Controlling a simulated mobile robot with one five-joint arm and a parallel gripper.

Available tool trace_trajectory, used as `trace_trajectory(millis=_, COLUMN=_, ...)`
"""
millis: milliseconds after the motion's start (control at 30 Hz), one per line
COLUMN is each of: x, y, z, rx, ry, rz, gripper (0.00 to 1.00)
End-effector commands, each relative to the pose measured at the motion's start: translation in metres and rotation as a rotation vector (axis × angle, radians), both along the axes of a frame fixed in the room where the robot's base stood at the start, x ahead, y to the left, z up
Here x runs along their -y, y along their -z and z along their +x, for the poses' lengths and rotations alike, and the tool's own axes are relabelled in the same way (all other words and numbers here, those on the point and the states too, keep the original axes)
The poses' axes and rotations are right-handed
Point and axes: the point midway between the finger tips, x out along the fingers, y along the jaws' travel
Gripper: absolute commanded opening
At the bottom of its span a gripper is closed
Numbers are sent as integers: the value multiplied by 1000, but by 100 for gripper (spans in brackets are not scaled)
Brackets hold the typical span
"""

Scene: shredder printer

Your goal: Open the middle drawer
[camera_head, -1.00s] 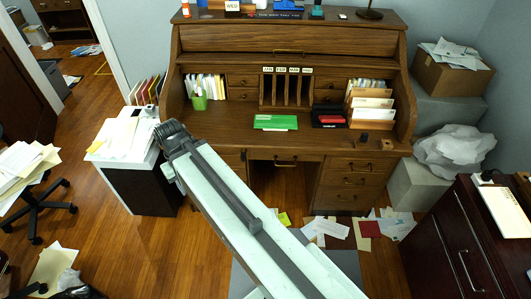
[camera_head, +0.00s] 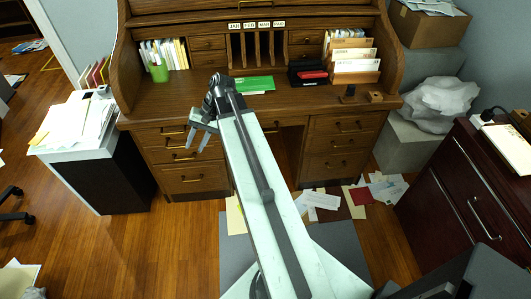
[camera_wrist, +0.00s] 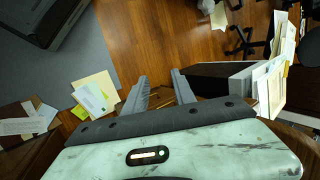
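The wooden roll-top desk (camera_head: 300,95) has a stack of drawers on each side below its top. The left stack has a middle drawer (camera_head: 160,156) with a small metal handle, closed as far as I can see. The right stack has a middle drawer (camera_head: 360,143), closed. My gripper (camera_head: 197,142) is in front of the left stack, its fingers pointing down near the upper and middle drawers. In the wrist view my gripper (camera_wrist: 162,90) shows two fingers spread apart with nothing held. I cannot tell whether a finger touches a handle.
A white and black cabinet (camera_head: 105,175) with papers stands left of the desk. A dark red cabinet (camera_head: 465,190) is at the right. Papers (camera_head: 318,200) lie on the floor before the desk. The wood floor in front of the left drawers is clear.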

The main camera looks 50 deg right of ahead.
Motion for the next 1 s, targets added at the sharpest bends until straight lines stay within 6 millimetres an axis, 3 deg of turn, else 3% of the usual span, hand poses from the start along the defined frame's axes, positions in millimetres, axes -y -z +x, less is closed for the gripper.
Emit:
trace_trajectory(millis=33, x=36, y=48, z=2, rx=16, ry=96, rz=71, gripper=32)
trace_trajectory(millis=200, x=146, y=95, z=-13, rx=104, ry=389, rz=335, gripper=32)
trace_trajectory(millis=400, x=275, y=127, z=-67, rx=254, ry=660, rz=607, gripper=32)
trace_trajectory(millis=500, x=315, y=128, z=-94, rx=315, ry=734, rz=692, gripper=32)
trace_trajectory(millis=600, x=336, y=125, z=-112, rx=352, ry=771, rz=741, gripper=32)
trace_trajectory(millis=733, x=345, y=120, z=-120, rx=369, ry=787, rz=763, gripper=32)
trace_trajectory(millis=867, x=343, y=119, z=-117, rx=370, ry=786, rz=764, gripper=32)
trace_trajectory(millis=1000, x=331, y=125, z=-99, rx=368, ry=784, rz=764, gripper=32)
